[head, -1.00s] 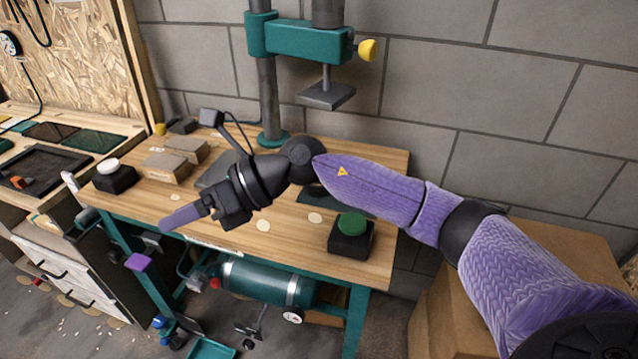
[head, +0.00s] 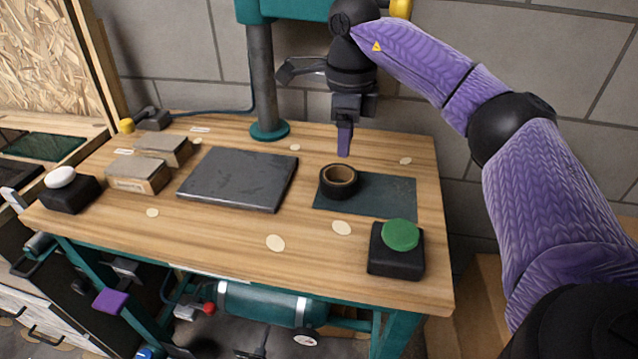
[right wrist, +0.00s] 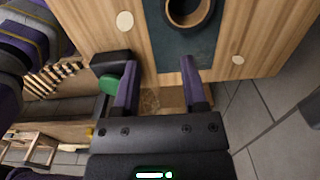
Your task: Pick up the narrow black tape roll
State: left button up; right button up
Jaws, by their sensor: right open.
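The black tape roll (head: 339,182) lies flat on a dark green mat (head: 392,198) on the wooden workbench, its brown inner core showing. In the right wrist view the tape roll (right wrist: 187,9) is at the top edge, partly cut off, beyond the fingertips. My right gripper (head: 344,152) points down just above and behind the roll in the head view, apart from it. In the right wrist view its two purple fingers (right wrist: 160,92) are spread with nothing between them. My left gripper is not in view.
A black box with a green button (head: 401,236) stands at the bench's front right. A dark plate (head: 240,178) lies left of the mat. Wooden-looking blocks (head: 139,174) and a white-button box (head: 65,190) are farther left. A press column (head: 262,80) rises behind.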

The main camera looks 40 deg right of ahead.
aim_at(336, 184)
jog(key=shift+w+f+b, duration=0.15)
jog(key=shift+w+f, duration=0.1)
jog(key=shift+f, duration=0.25)
jog(key=shift+w+f+b, duration=0.15)
jog(key=shift+w+f, duration=0.05)
jog(key=shift+f, duration=0.25)
jog(key=shift+w+f, duration=0.15)
jog(key=shift+f, duration=0.2)
jog(key=f+b, duration=0.6)
jog(key=f, duration=0.3)
jog(key=shift+w, duration=0.2)
jog(key=shift+f, duration=0.1)
jog(key=shift+r, duration=0.2)
jog(key=shift+c, duration=0.4)
jog(key=c, duration=0.5)
grip_shut()
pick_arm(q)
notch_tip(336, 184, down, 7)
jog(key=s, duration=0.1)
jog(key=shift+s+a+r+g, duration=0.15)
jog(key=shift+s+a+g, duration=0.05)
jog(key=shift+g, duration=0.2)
